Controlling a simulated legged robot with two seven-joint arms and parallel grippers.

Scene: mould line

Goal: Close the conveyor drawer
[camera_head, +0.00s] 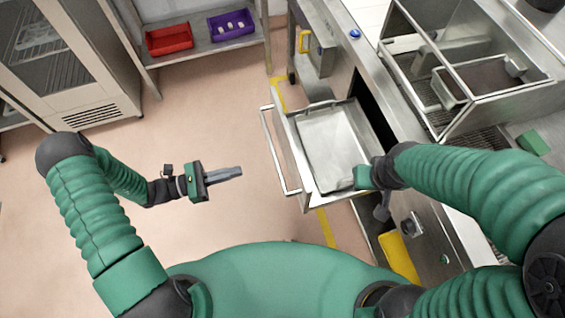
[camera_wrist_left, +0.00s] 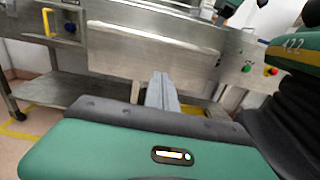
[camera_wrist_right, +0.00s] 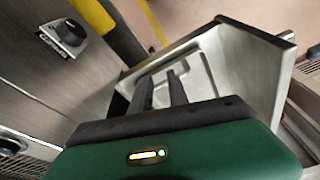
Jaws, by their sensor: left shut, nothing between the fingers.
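The conveyor drawer (camera_head: 332,145), a steel tray with a long bar handle (camera_head: 279,150), is pulled out of the steel conveyor unit (camera_head: 415,205). In the left wrist view its broad steel front panel (camera_wrist_left: 150,52) lies ahead. My left gripper (camera_head: 241,172) is shut and empty, left of the handle and apart from it, fingers pointing toward it; the fingers also show in the left wrist view (camera_wrist_left: 162,78). My right gripper is over the drawer's near inner end; in the right wrist view its two fingers (camera_wrist_right: 159,78) are apart with nothing seen between them. Its fingertips are hidden in the head view.
A shelf with a red bin (camera_head: 168,40) and a purple bin (camera_head: 231,25) stands at the back left, beside a glass-door cabinet (camera_head: 45,45). A yellow-handled panel (camera_head: 305,42) sits beyond the drawer. The floor left of the drawer is clear.

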